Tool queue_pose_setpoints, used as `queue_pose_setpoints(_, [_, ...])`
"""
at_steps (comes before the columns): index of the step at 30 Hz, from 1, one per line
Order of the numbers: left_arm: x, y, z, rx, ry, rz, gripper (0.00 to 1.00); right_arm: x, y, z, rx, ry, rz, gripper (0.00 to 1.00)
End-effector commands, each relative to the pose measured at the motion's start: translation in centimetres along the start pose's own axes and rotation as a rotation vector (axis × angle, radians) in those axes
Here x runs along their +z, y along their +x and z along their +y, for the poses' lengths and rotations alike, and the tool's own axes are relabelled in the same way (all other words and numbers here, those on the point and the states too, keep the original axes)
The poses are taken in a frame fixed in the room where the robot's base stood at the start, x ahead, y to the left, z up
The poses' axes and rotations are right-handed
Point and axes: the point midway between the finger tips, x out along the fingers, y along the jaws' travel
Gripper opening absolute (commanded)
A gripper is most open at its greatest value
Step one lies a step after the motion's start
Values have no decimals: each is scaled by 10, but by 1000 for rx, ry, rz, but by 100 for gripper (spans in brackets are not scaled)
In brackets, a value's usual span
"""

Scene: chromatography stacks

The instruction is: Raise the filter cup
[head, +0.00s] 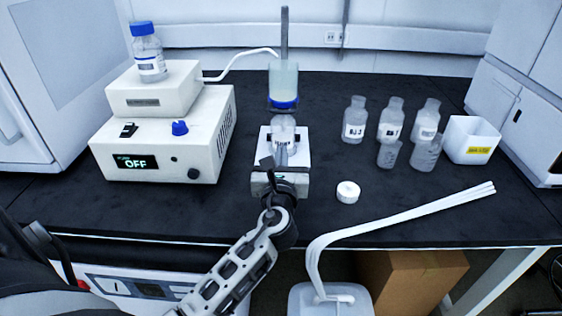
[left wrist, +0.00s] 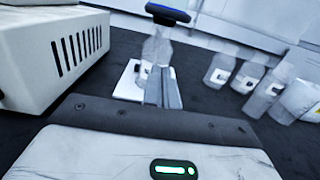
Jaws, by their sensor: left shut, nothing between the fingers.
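The filter cup (head: 284,80) is a clear, upright cylinder with pale contents and a blue band at its base. It is on the stand in the middle of the bench, above a clear glass vessel (head: 283,122). In the left wrist view the blue-edged base of the cup (left wrist: 168,13) shows at the top, above the vessel (left wrist: 156,48); the rest is cut off. My left gripper (head: 281,156) is shut and empty, in front of the vessel and below the cup. Its fingers (left wrist: 162,88) overlap the vessel's lower part in view; contact cannot be told. My right gripper is not in view.
A pump unit (head: 160,140) reading OFF stands left, with a blue-capped bottle (head: 148,55) on top. Several small bottles (head: 392,118) and a white bin (head: 470,139) stand right. A white round cap (head: 347,192) lies nearer. A vertical rod (head: 284,35) rises behind the cup.

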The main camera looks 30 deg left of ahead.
Motion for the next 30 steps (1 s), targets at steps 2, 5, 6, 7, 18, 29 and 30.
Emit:
queue_pose_setpoints(2, [1, 19, 0, 1, 1, -4, 0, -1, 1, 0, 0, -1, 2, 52])
queue_pose_setpoints(5, [1, 40, 0, 1, 1, -3, 0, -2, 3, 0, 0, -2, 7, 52])
queue_pose_setpoints(6, [0, 48, 0, 1, 1, -2, 0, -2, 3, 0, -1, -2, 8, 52])
queue_pose_setpoints(7, [5, 52, 0, 1, -1, -3, 0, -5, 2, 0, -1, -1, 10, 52])
queue_pose_setpoints(18, [39, 57, 0, 0, 0, -1, 0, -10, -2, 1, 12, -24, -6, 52])
queue_pose_setpoints(29, [42, 57, 0, -1, 1, -1, 0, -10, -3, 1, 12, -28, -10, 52])
queue_pose_setpoints(30, [46, 57, 0, -1, 1, -1, 0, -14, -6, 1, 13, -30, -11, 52])
